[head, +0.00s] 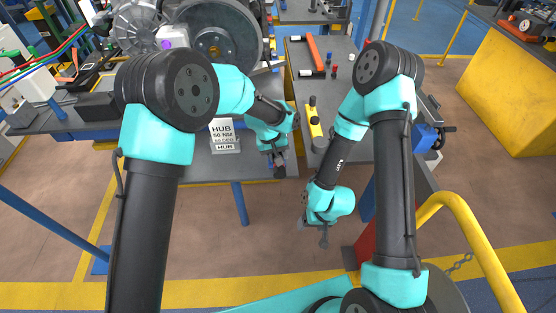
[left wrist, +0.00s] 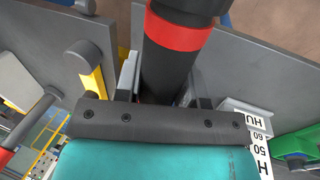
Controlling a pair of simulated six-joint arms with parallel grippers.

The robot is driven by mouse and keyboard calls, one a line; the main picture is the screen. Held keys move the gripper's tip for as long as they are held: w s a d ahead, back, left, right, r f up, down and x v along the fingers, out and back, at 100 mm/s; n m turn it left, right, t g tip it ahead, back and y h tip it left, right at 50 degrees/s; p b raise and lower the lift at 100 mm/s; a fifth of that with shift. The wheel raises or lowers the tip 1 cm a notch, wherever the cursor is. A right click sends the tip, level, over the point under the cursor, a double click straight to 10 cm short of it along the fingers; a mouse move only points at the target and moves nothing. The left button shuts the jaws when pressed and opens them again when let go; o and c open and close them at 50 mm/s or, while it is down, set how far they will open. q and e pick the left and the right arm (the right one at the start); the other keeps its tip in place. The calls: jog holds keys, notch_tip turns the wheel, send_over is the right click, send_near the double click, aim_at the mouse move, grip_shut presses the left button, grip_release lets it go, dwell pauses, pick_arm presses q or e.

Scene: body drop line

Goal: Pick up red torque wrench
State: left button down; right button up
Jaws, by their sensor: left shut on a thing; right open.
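My left gripper (head: 279,158) is shut on a thick dark handle with a red band, which I take to be the red torque wrench (left wrist: 180,38). In the left wrist view the handle stands between the two jaws, and its lower part is hidden by the gripper. In the head view only its small dark end (head: 280,172) shows below the gripper, near the gap between the two benches. My right gripper (head: 323,238) is open and empty, hanging over the floor in front of the right bench.
A white HUB sign (head: 224,136) stands on the left bench, left of my left gripper. A yellow tool (head: 315,122) with dark ends and an orange-red bar (head: 315,54) lie on the right bench. Large dark wheels (head: 215,40) are at the back left. A yellow rail (head: 485,250) stands right.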

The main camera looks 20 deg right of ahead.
pick_arm(q)
notch_tip(320, 180, up, 5)
jog(key=shift+r, duration=0.15)
dwell(0.4)
jog(key=c, duration=1.3)
grip_release()
grip_shut()
jog(key=shift+w, duration=0.1)
